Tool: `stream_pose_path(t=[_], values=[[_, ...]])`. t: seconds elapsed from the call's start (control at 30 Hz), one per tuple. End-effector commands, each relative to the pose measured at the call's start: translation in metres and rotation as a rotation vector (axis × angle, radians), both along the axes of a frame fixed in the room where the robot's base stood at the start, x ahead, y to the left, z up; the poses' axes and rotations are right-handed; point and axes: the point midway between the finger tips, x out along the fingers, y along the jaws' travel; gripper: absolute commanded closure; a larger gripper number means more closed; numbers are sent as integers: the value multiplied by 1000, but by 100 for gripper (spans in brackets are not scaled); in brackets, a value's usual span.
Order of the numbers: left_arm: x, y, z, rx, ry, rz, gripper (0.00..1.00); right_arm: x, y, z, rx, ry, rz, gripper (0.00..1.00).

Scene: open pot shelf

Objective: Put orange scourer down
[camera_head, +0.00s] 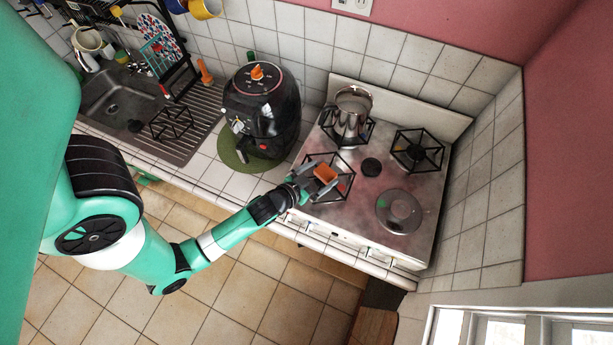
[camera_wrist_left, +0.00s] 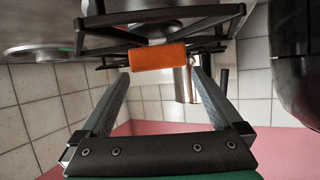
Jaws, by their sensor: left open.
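The orange scourer (camera_head: 325,174) is a small orange block at the front-left burner grate (camera_head: 340,191) of the stove. In the left wrist view the scourer (camera_wrist_left: 158,57) sits against the black grate bars (camera_wrist_left: 120,38), just past the fingertips and between their lines. My left gripper (camera_head: 316,179) is open around the near side of the scourer, and its two fingers (camera_wrist_left: 160,78) stand wide apart with a gap on each side of it. I cannot tell whether the scourer rests fully on the grate. My right gripper is not in view.
A steel pot (camera_head: 349,118) stands on the back-left burner. A round lid (camera_head: 399,211) lies at the stove's front right. A black air fryer (camera_head: 262,112) stands on a green mat (camera_head: 229,151) left of the stove. A sink (camera_head: 108,98) and dish rack are farther left.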

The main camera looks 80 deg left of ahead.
Motion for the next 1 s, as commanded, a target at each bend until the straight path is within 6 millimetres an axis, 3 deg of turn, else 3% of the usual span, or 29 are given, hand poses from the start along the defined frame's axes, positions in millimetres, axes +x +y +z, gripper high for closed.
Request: stream_pose_path(t=[0.2, 0.43, 0.87, 0.93, 1.0], values=[[-44, -29, 19, 0, 3, -4, 0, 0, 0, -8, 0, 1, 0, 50], [-68, -44, 33, 0, 0, -2, 0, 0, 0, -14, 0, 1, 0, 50], [-69, -44, 36, 1, -1, -1, 0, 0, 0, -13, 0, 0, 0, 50], [-60, -43, 43, 6, -22, -7, 0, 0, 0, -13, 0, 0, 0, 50], [-36, -40, 63, 21, -76, -24, 0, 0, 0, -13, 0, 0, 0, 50]])
